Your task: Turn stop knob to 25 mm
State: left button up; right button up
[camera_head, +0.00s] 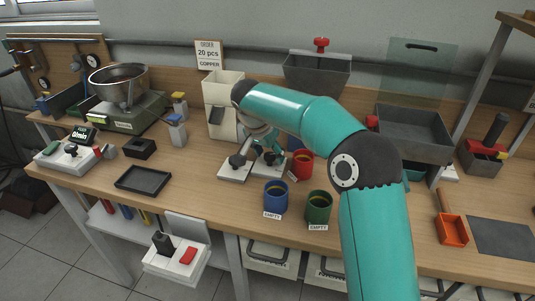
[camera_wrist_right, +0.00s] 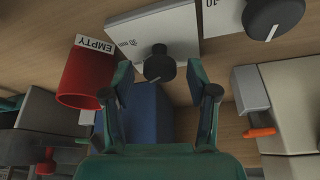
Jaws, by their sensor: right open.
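A black round stop knob (camera_wrist_right: 158,65) with a white pointer line stands on a white plate (camera_wrist_right: 180,35) with a small "mm" marking, in the right wrist view. The plate's numbers are too small to read surely. My right gripper (camera_wrist_right: 160,72) is open, its two fingertips on either side of the knob in the picture; contact is not visible. A second larger black knob (camera_wrist_right: 272,15) sits on another plate at the upper right. In the head view, my right gripper (camera_head: 262,146) hangs over the two white plates and partly hides a knob. My left gripper is not in view.
A red cup (camera_head: 301,164), a blue cup (camera_head: 276,196) and a green cup (camera_head: 319,207) stand close by the plates. A cream-coloured dispenser (camera_head: 222,92) stands behind. A black tray (camera_head: 142,179) lies to the left, with bare table between it and the plates.

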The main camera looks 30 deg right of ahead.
jog(key=shift+r, duration=0.15)
jog(key=v, duration=1.1)
jog(key=shift+a+r, duration=0.2)
jog(key=shift+r, duration=0.05)
jog(key=shift+s+f, duration=0.1)
